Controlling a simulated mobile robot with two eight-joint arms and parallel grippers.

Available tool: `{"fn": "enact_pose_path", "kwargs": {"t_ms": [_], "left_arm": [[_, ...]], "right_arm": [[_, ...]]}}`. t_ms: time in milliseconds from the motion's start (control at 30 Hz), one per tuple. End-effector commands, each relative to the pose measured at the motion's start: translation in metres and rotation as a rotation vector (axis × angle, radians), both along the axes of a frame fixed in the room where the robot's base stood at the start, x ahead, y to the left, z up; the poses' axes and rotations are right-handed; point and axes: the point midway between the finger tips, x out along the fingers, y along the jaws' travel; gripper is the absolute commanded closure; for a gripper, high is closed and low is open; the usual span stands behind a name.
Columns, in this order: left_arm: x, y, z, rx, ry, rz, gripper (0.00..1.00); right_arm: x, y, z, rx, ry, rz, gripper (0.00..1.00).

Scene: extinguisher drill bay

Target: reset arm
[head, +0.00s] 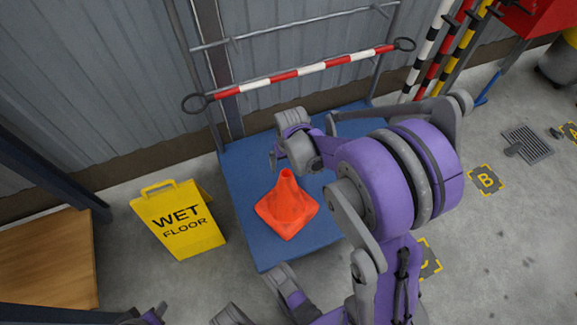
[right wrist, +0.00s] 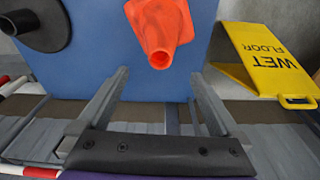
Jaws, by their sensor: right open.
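My right gripper (head: 276,158) is open and empty over the blue platform, up and left of the orange cone. In the right wrist view its two fingers (right wrist: 160,88) are spread apart with nothing between them. The orange cone (head: 287,208) stands upright on the blue platform (head: 240,165). It also shows in the right wrist view (right wrist: 160,28), beyond the fingertips and apart from them. My right arm hides the right part of the platform.
A yellow wet floor sign (head: 180,222) stands left of the platform. A red-and-white bar (head: 300,72) spans the rack behind. Striped poles (head: 428,48) and a red box (head: 545,18) are at the upper right. A dark round object (right wrist: 42,27) is on the platform.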

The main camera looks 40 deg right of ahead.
Motion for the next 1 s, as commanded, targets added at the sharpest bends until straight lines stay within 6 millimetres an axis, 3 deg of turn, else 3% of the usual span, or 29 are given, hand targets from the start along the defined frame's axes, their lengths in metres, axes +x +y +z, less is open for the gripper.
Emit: {"fn": "enact_pose_path", "kwargs": {"t_ms": [467, 667, 800, 1000], "left_arm": [[0.000, 0.000, 0.003, 0.000, -0.001, 0.000, 0.50], [0.000, 0.000, 0.003, 0.000, -0.001, 0.000, 0.50], [0.000, 0.000, 0.003, 0.000, -0.001, 0.000, 0.50], [0.000, 0.000, 0.003, 0.000, -0.001, 0.000, 0.50]], "right_arm": [[-0.005, 0.008, 0.016, -0.003, -0.009, 0.014, 0.00], [-0.029, 0.048, 0.051, -0.018, -0.062, 0.097, 0.00], [-0.057, 0.080, 0.075, -0.030, -0.113, 0.173, 0.00], [-0.097, 0.113, 0.092, -0.042, -0.184, 0.267, 0.00]]}}
